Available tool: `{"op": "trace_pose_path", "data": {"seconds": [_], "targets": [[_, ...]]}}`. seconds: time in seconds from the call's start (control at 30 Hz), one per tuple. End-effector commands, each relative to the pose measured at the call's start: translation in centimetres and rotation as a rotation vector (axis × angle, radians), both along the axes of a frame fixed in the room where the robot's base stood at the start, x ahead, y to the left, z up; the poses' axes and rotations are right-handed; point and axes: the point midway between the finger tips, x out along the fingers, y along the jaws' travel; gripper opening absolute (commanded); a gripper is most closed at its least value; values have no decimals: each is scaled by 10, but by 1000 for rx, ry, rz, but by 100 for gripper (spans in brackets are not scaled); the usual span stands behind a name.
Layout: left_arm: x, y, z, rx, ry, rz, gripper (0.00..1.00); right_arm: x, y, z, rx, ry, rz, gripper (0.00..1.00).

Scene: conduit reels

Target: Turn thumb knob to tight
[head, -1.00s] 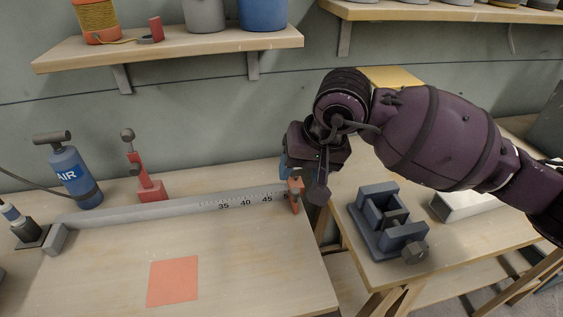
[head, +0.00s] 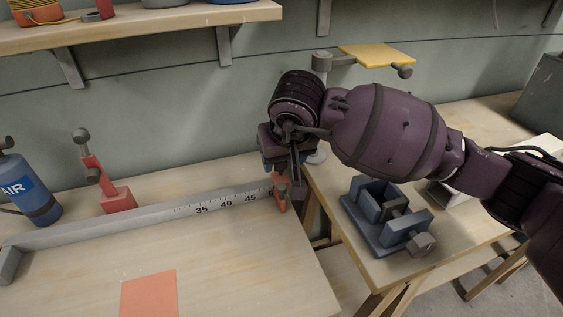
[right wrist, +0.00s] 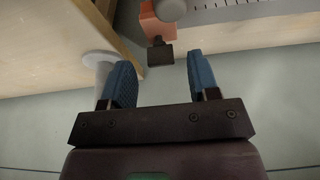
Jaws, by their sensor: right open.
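A red sliding stop (head: 281,194) sits at the right end of the grey ruler rail (head: 150,214), just past the 45 mark. In the right wrist view the red stop (right wrist: 158,27) carries a dark blocky knob (right wrist: 160,54) and a rounded grey part (right wrist: 171,9). My right gripper (head: 283,168) is at the stop in the head view, partly hiding its top. In the right wrist view my right gripper (right wrist: 161,75) is open, its two blue fingers apart. The dark knob lies just beyond the gap between the fingertips, not gripped. My left gripper is not in view.
A red clamp post (head: 113,192) and a blue air bottle (head: 27,192) stand behind the rail. An orange square (head: 149,294) lies on the left bench. A blue vise (head: 384,220) is on the right bench. A gap separates the benches.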

Motion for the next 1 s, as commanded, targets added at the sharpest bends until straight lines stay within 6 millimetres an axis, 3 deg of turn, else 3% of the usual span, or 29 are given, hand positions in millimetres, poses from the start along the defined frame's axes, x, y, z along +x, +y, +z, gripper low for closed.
{"op": "trace_pose_path", "data": {"seconds": [0.13,0.53,0.83,1.0], "targets": [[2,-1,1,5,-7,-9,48,4,2,-14,1,3,1,55],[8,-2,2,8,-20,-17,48,6,2,-15,1,-2,0,54],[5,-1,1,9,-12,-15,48,6,2,-15,0,-1,0,8],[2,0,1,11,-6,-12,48,6,2,-14,1,-2,-5,6]]}}
